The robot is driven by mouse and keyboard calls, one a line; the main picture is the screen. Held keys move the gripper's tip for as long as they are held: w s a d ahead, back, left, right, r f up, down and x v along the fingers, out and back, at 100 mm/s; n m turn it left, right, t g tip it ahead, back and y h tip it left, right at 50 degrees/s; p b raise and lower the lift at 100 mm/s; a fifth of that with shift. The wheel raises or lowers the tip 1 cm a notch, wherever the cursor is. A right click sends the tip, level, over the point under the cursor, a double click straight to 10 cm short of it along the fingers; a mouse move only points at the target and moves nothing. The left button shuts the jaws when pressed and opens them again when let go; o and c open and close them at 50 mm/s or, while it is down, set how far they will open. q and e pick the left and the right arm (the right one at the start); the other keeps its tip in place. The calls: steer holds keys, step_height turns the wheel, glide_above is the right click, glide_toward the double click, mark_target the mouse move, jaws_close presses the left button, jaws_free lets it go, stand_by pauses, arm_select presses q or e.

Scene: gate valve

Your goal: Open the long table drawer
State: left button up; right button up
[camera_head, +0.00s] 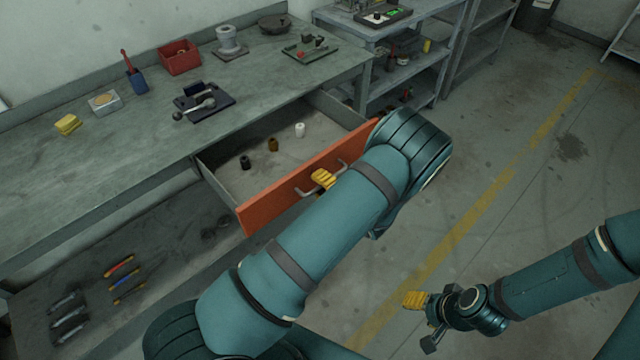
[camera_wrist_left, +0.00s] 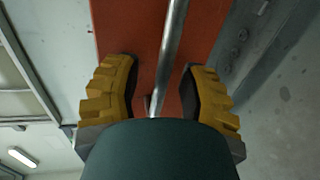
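The long drawer has an orange front (camera_head: 272,207) and stands pulled out from under the workbench, its inside showing. A metal bar handle (camera_head: 304,193) is on the front. My left gripper (camera_head: 323,180) is at this handle, partly hidden by my arm. In the left wrist view, the handle bar (camera_wrist_left: 172,50) runs between the two yellow finger pads, with a gap on both sides, so the gripper (camera_wrist_left: 165,95) is open around it. My right gripper (camera_head: 424,320) is over the floor at the lower right, fingers apart and empty.
Black, brown and white small cylinders (camera_head: 273,145) stand in the drawer. The workbench (camera_head: 60,180) holds a red bin (camera_head: 179,57), a yellow block (camera_head: 68,124) and other items. Tools lie on the lower shelf (camera_head: 170,265). A shelf rack (camera_head: 410,65) stands behind. The floor at right is clear.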

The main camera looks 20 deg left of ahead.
arm_select(q)
steer(key=v, duration=1.2)
stand_by(0.4)
